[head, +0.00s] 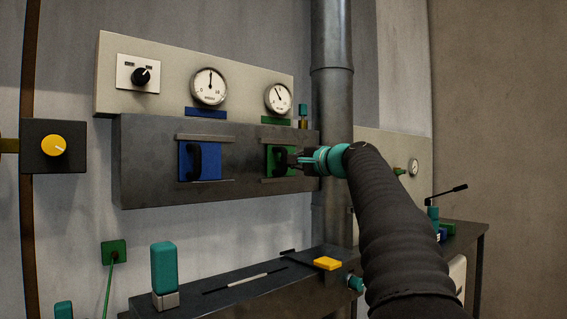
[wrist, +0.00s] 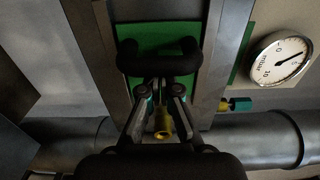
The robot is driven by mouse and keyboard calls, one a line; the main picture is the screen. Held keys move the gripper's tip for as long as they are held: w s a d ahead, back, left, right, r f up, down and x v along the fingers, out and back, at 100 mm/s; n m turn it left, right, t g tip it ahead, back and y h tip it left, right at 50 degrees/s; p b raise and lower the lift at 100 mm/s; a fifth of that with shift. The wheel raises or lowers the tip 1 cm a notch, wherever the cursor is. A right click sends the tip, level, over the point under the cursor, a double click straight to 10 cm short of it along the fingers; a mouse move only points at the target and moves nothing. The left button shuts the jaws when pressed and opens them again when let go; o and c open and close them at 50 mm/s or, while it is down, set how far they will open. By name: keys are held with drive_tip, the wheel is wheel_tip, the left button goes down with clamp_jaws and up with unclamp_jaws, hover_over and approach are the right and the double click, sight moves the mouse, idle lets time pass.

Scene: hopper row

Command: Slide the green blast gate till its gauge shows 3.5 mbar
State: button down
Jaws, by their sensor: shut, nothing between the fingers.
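The green blast gate (head: 274,165) is a green plate with a black handle, set between two rails on the dark duct box. In the wrist view the green gate (wrist: 155,37) fills the top middle, with its black handle (wrist: 158,58) across it. My gripper (head: 298,160) is at the handle; in the wrist view its fingers (wrist: 160,88) are shut with nothing between them, their tips at or just short of the handle. Contact cannot be told. The gauge above the green label (head: 278,98) has its needle pointing up and left; its reading is too small to tell.
A blue gate (head: 205,161) with its own gauge (head: 209,86) is to the left. A black knob (head: 141,76) and a yellow knob (head: 54,145) are further left. A vertical pipe (head: 332,100) stands right of the box. Below is a dark bench (head: 230,287) with a teal-handled lever (head: 164,270).

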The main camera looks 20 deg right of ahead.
drive_tip(key=shift+d, duration=0.15)
drive_tip(key=d+b+v, duration=0.1)
drive_tip(key=b+v, duration=0.1)
drive_tip(key=v, duration=0.6)
drive_tip(key=shift+w, duration=0.2)
idle(0.5)
idle(0.4)
